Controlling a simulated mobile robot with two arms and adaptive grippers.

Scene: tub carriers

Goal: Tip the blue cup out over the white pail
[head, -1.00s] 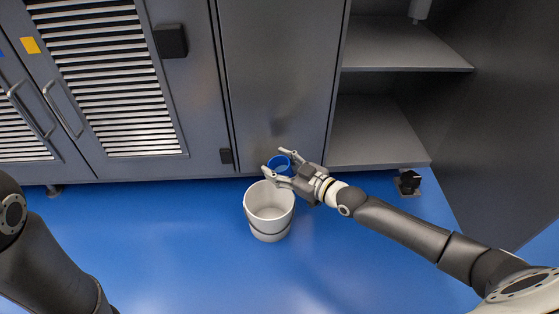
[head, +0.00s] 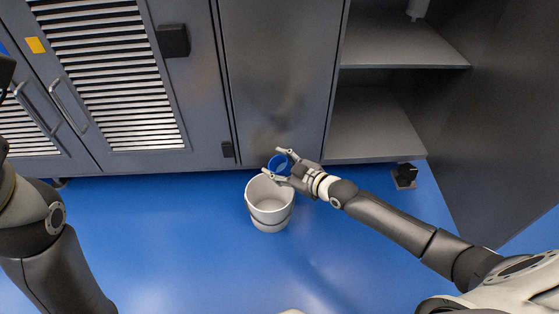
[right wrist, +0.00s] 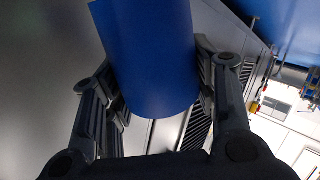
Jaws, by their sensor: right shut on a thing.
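The blue cup (head: 278,163) is held by my right gripper (head: 279,162) just above the back rim of the white pail (head: 269,217). My right gripper is shut on the cup's sides, one finger on each side. In the right wrist view the blue cup (right wrist: 150,60) fills the space between the fingers. The cup looks tilted, but how far is hard to tell. I cannot make out what is in the cup. The pail stands upright on the floor, and its visible inside looks plain. My left arm shows at the left, without its gripper.
Grey cabinets (head: 275,80) stand close behind the pail, with louvred doors (head: 110,75) at the left. An open shelf bay (head: 375,125) is at the right. The blue floor (head: 180,240) in front and beside the pail is clear.

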